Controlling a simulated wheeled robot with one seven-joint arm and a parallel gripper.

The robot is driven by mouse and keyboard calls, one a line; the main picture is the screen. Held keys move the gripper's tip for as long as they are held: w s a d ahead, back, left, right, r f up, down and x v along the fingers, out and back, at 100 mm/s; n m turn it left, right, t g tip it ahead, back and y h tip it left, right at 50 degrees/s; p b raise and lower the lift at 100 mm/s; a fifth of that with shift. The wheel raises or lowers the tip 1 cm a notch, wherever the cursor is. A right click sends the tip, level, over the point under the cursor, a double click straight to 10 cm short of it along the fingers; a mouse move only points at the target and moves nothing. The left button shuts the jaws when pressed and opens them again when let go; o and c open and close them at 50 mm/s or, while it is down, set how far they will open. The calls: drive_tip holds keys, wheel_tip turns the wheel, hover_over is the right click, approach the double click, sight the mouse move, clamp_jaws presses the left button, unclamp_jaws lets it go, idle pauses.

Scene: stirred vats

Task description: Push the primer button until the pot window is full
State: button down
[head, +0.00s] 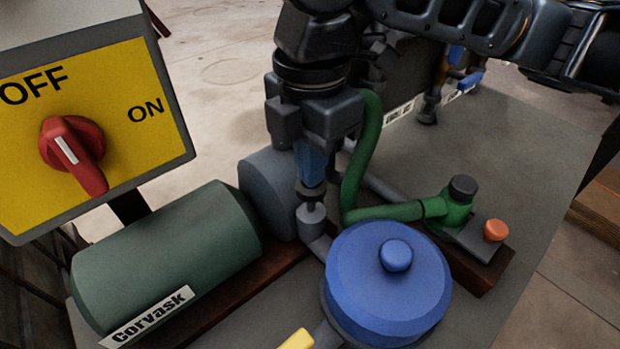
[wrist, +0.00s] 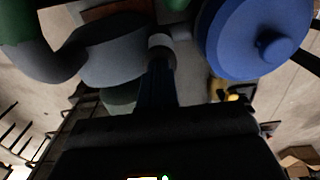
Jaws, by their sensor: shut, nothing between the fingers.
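My gripper (head: 311,188) is shut and empty, pointing down with its blue fingers together. Its tips are right above a small grey cylindrical fitting (head: 311,218) on the pipe; I cannot tell whether they touch it. In the wrist view the fingers (wrist: 158,72) point at that fitting. The blue lidded pot (head: 345,255) stands to the right of the fitting and also shows in the wrist view (wrist: 235,40). No pot window shows in either view. An orange knob (head: 494,230) sits on a grey plate beside the green valve body. No label marks which part is the primer button.
A yellow OFF/ON panel (head: 150,75) with a red rotary switch (head: 72,150) stands at left. A green motor (head: 165,255) labelled Corvask lies below it.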

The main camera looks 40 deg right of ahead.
drive_tip(key=shift+f+b, duration=0.75)
drive_tip(key=shift+f, duration=0.5)
drive_tip(key=shift+r+p, duration=1.95)
drive_tip(key=shift+r, duration=0.05)
drive_tip(key=shift+f, duration=0.15)
drive_tip(key=shift+f+b, duration=1.35)
drive_tip(key=shift+f, duration=0.4)
drive_tip(key=shift+r+p, duration=1.85)
drive_tip(key=shift+r, duration=0.05)
drive_tip(key=shift+f, duration=0.2)
